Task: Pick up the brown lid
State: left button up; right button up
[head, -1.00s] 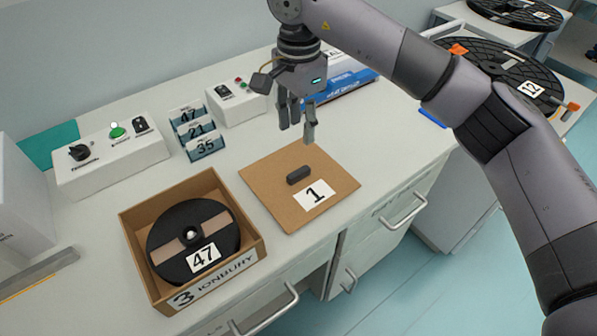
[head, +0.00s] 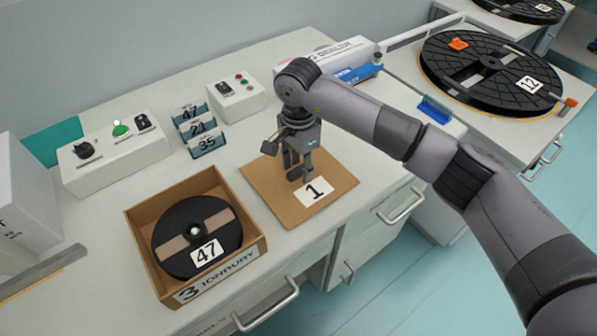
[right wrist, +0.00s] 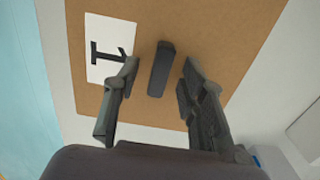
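The brown lid (head: 272,196) is a flat square on the white counter, with a white label 1 (head: 314,190) and a dark bar handle. It also fills much of the right wrist view (right wrist: 225,40). My right gripper (head: 298,178) points down over the lid's middle. In the right wrist view its open fingers stand either side of the handle (right wrist: 161,68), with gaps on both sides. In the head view the fingers hide the handle. I cannot tell whether the fingertips touch the lid. My left gripper is not in view.
An open cardboard box (head: 136,232) with a black reel (head: 180,257) marked 47 stands left of the lid. Card holders (head: 195,130) and control boxes (head: 110,155) stand behind. A large black reel (head: 500,75) marked 12 lies on the bench at right.

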jog(key=shift+c, duration=0.4)
grip_shut()
